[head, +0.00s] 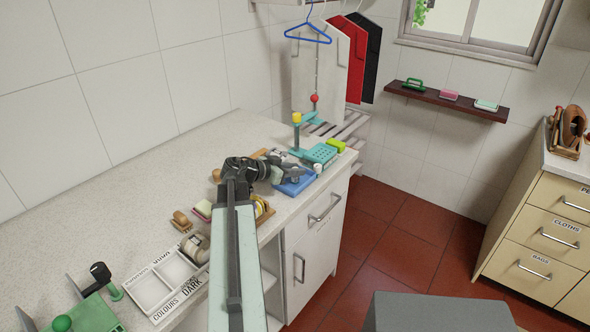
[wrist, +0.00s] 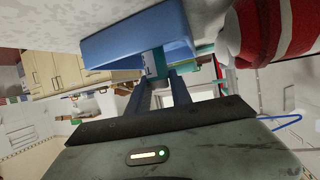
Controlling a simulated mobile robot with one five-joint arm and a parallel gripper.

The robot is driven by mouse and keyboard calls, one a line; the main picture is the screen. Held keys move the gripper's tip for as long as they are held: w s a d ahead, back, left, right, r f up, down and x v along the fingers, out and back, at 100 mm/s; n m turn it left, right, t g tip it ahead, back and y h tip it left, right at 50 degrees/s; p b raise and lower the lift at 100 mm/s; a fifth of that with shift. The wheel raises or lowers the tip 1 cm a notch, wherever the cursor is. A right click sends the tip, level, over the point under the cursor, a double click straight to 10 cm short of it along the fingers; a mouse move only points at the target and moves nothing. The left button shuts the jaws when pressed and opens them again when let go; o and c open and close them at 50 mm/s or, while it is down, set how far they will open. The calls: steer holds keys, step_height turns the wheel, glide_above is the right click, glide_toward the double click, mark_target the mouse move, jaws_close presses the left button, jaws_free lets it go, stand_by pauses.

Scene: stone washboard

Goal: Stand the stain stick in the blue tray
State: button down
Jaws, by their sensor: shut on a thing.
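The blue tray (head: 295,188) sits near the counter's front edge, just beyond the end of my arm. In the wrist view the blue tray (wrist: 140,38) fills the upper middle, close past the fingertips. My gripper (head: 284,176) is at the tray, partly hidden by my own arm. In the wrist view my gripper (wrist: 158,78) is shut on a small pale-blue piece, which I take as the stain stick (wrist: 155,63). Most of the stick is hidden by the fingers and tray. I cannot tell whether it touches the tray floor.
A teal perforated block (head: 319,153), a yellow-green sponge (head: 336,145) and a yellow-topped teal post (head: 297,130) stand behind the tray. A red-and-white striped thing (wrist: 285,28) is close at right in the wrist view. A white divided tray (head: 160,283) lies nearer. The counter's back left is clear.

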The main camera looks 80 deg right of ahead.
steer(key=c, duration=1.1)
jaws_free()
steer(key=p+v, duration=0.3)
steer(key=v, duration=0.4)
steer(key=shift+a+r, duration=0.1)
steer(key=shift+r, duration=0.05)
steer(key=shift+w+a, duration=0.2)
steer(key=shift+w, duration=0.05)
